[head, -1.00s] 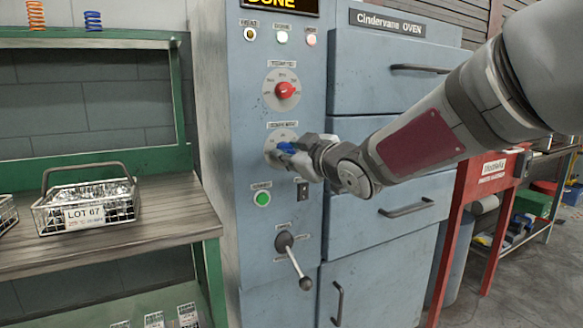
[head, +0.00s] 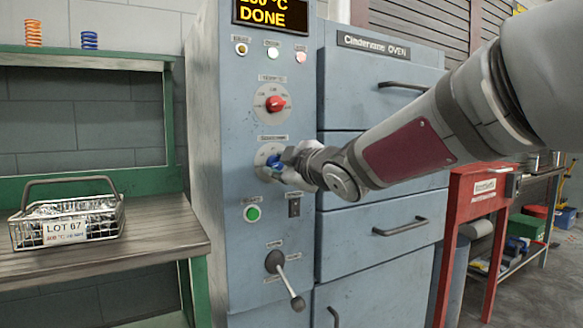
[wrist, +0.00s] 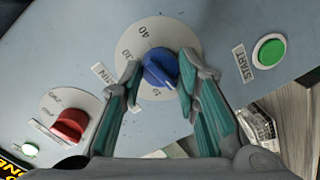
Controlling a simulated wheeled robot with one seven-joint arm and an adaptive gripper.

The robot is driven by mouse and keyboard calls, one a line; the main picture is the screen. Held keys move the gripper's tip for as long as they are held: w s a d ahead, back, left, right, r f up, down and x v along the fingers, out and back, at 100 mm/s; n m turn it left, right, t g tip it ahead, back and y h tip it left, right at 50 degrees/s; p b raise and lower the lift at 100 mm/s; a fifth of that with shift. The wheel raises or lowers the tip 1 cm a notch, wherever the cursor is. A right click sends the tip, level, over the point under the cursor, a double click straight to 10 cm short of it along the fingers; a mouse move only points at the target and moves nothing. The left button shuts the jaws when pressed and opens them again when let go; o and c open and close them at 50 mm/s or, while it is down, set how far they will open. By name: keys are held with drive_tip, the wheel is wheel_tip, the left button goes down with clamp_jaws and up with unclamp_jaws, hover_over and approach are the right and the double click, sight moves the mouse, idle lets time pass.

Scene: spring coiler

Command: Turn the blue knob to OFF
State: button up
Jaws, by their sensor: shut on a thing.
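The blue knob (head: 272,161) sits on a pale round dial (head: 262,152) on the oven's control panel. In the wrist view the blue knob (wrist: 160,69) shows between the two fingers, with a white pointer line toward the lower right and dial numbers around it. My gripper (head: 281,166) is at the knob, and in the wrist view my gripper (wrist: 160,80) is shut on it, one finger on each side. The fingers and the knob hide part of the dial markings, and I see no OFF mark there.
A red knob (head: 275,103) is above, a green START button (head: 252,213) and a lever (head: 285,277) below. The display (head: 270,15) reads DONE. A wire basket (head: 68,222) labelled LOT 67 stands on the bench at left. Drawers with handles are at right.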

drive_tip(key=o, duration=1.2)
drive_tip(key=v, duration=1.2)
